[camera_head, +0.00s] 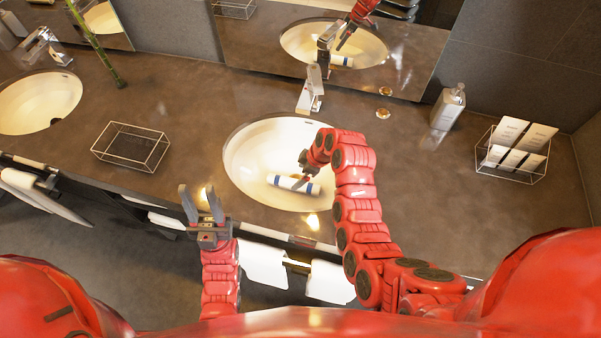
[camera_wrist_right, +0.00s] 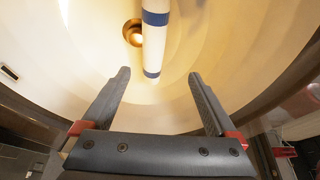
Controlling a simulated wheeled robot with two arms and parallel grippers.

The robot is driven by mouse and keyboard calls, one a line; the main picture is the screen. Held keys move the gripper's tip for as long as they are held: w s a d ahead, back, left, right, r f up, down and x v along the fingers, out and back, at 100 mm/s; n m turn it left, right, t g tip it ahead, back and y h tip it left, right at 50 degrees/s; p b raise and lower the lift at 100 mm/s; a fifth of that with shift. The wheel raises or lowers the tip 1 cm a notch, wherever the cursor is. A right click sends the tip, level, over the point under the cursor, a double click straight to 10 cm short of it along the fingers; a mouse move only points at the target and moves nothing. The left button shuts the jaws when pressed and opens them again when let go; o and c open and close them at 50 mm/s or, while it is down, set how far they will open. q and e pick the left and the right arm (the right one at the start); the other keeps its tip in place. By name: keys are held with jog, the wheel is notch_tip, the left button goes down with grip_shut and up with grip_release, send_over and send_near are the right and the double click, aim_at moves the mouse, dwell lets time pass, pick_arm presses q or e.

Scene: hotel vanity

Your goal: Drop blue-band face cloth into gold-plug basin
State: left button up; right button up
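The face cloth (camera_head: 293,184) is a white roll with blue bands. It lies in the right-hand white basin (camera_head: 250,150), and it also shows in the right wrist view (camera_wrist_right: 154,45). A round gold plug (camera_wrist_right: 133,32) is beside the roll at the basin bottom; my arm hides it in the head view. My right gripper (camera_wrist_right: 159,73) is open over the basin. The near end of the roll appears between its fingertips, touching neither finger. My left gripper (camera_head: 198,188) is open and empty in front of the counter's front edge.
A chrome faucet (camera_head: 311,90) stands behind the basin. Another basin (camera_head: 38,102) is at far left, with an empty wire basket (camera_head: 130,147) between. A bottle (camera_head: 448,108), small gold discs (camera_head: 383,113) and a wire basket of packets (camera_head: 513,168) are at right. Cloths hang along the front.

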jog(key=shift+d+r+b, duration=0.2)
jog(key=shift+r+b, duration=0.1)
jog(key=shift+r, duration=0.05)
jog(key=p+v, duration=0.9)
jog(key=v, duration=0.7)
jog(key=shift+r+p, duration=0.3)
jog(key=shift+s, duration=0.15)
dwell(0.4)
